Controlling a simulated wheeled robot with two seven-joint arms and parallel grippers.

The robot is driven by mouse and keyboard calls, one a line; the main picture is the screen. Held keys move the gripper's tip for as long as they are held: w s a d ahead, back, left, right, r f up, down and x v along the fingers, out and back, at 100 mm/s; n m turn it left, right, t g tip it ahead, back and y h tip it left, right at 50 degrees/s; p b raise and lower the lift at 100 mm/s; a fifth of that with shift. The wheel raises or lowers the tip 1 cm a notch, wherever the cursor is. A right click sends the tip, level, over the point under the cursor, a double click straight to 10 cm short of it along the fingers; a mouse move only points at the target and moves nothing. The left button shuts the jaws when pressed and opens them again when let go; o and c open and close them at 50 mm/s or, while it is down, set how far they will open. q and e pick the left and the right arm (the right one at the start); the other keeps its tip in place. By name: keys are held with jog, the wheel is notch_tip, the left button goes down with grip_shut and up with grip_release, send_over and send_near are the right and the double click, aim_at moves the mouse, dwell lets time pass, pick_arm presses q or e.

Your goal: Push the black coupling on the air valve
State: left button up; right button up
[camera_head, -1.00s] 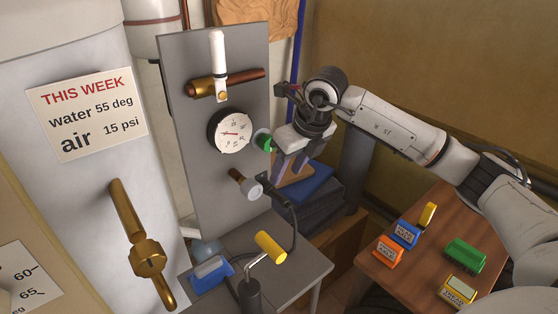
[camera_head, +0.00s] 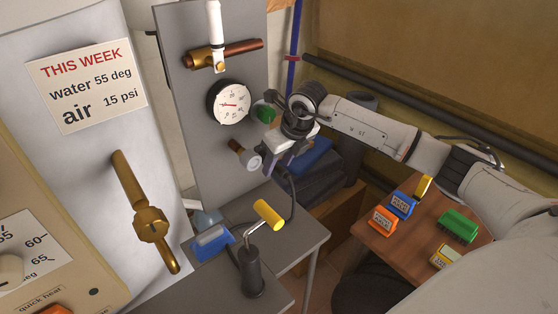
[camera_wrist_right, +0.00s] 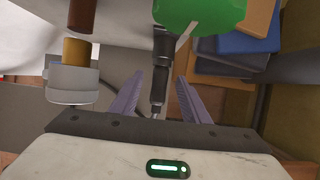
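The air valve (camera_head: 248,158) is a copper stub with a pale grey cap, low on the grey panel. In the right wrist view its grey cap (camera_wrist_right: 73,85) and brass collar are at the left, outside the fingers. The black coupling (camera_wrist_right: 160,84) shows in the right wrist view as a dark rod with a pale tip, lying between the two purple fingers. Gaps show on both sides of it. My right gripper (camera_wrist_right: 160,95) is open around it. In the head view this gripper (camera_head: 282,164) is just right of the valve. My left gripper is out of view.
A round gauge (camera_head: 229,102) and green knob (camera_head: 263,111) are above the valve. Coloured blocks are on the wooden table (camera_head: 405,243) at right.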

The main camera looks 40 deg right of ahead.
aim_at(289, 177)
grip_shut()
jog(key=shift+s+d, duration=0.1)
jog(key=shift+s, duration=0.45)
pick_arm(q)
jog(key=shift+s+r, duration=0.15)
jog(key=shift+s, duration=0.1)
pick_arm(e)
jog(key=shift+s+d, duration=0.1)
jog(key=shift+s, duration=1.95)
pick_arm(q)
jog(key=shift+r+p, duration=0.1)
jog(key=shift+p, duration=0.2)
pick_arm(e)
jog(key=shift+r, duration=0.1)
